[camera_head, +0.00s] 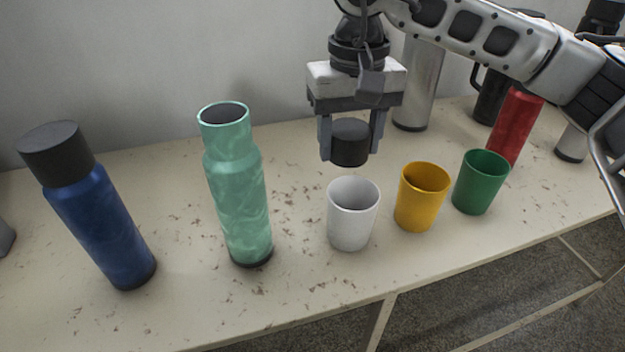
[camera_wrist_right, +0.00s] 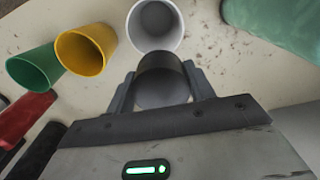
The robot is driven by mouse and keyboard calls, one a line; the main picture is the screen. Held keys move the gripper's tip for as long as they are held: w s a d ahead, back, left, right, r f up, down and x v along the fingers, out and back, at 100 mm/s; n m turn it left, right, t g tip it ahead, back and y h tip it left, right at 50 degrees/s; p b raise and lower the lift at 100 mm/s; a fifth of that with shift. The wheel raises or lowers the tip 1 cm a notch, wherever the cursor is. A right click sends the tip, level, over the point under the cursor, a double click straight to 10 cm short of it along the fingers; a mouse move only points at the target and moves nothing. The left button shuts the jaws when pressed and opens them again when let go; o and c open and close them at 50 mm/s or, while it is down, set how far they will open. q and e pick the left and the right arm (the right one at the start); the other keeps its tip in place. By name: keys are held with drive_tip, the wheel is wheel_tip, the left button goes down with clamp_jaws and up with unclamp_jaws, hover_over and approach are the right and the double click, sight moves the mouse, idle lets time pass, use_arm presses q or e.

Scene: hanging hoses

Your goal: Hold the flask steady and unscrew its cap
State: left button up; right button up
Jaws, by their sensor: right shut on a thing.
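A mint-green flask (camera_head: 238,195) stands upright on the table, left of centre, with its top open and no cap on it. Its side also shows at the top right of the right wrist view (camera_wrist_right: 275,25). My right gripper (camera_head: 350,148) is shut on a black cap (camera_head: 350,144) and holds it in the air, right of the flask and behind and above the white cup. The cap also shows between the fingers in the right wrist view (camera_wrist_right: 161,80). My left gripper is in neither view.
A blue flask (camera_head: 100,225) with a black cap stands at the left. A white cup (camera_head: 352,222), a yellow cup (camera_head: 421,200) and a green cup (camera_head: 480,184) stand right of centre. A red flask (camera_head: 515,128) and a grey cylinder (camera_head: 420,85) stand behind them. The table (camera_head: 300,275) is clear in front.

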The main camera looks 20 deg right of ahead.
sight(352, 128)
drive_tip(key=w+d+f+n+b, duration=0.2)
drive_tip(key=w+d+f+n, duration=0.15)
drive_tip(key=w+n, duration=0.25)
drive_tip(key=f, duration=0.8)
drive_tip(key=shift+w+d+f, duration=0.1)
drive_tip(key=shift+d+f, duration=0.1)
drive_tip(key=shift+f, duration=0.3)
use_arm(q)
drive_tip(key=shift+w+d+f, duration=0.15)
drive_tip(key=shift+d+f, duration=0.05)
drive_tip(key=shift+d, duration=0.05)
use_arm(e)
drive_tip(key=shift+f, duration=0.25)
drive_tip(key=o, duration=1.1)
drive_tip(key=shift+r, duration=0.1)
drive_tip(key=shift+c, duration=0.2)
